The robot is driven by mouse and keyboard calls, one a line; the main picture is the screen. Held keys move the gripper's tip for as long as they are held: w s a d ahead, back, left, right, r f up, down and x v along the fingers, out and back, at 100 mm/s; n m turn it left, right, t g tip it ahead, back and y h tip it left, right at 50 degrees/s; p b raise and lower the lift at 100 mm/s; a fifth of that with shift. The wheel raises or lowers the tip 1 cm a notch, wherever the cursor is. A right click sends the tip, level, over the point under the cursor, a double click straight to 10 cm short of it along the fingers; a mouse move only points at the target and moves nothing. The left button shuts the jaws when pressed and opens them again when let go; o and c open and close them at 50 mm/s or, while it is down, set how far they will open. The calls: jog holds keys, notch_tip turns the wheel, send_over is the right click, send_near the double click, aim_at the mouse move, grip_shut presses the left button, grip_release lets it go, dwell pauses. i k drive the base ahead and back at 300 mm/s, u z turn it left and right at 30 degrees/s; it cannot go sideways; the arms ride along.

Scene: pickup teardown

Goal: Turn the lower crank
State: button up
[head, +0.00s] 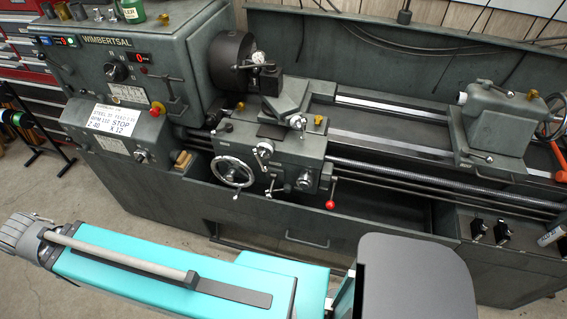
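The grey lathe's carriage stands mid-picture in the head view. On its apron is a large spoked handwheel (232,172) at the lower left. Above and right of it is a smaller silver crank (263,151) on the cross slide. A higher silver crank (297,122) sits on the upper slide. A small silver lever (271,185) and a round knob (305,180) are on the apron's front. Which of these is the lower crank is not marked. My gripper cannot be made out in this view, and nothing is seen touching the cranks.
A red-knobbed lever (331,198) hangs right of the apron. The chuck (232,58) and headstock (125,75) are at left, the tailstock (497,115) at right. Teal and dark grey body parts fill the foreground. Open space lies directly before the apron.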

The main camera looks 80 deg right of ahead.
aim_at(263, 151)
jog(key=u, duration=0.05)
jog(key=k, duration=1.4)
jog(key=z, duration=2.4)
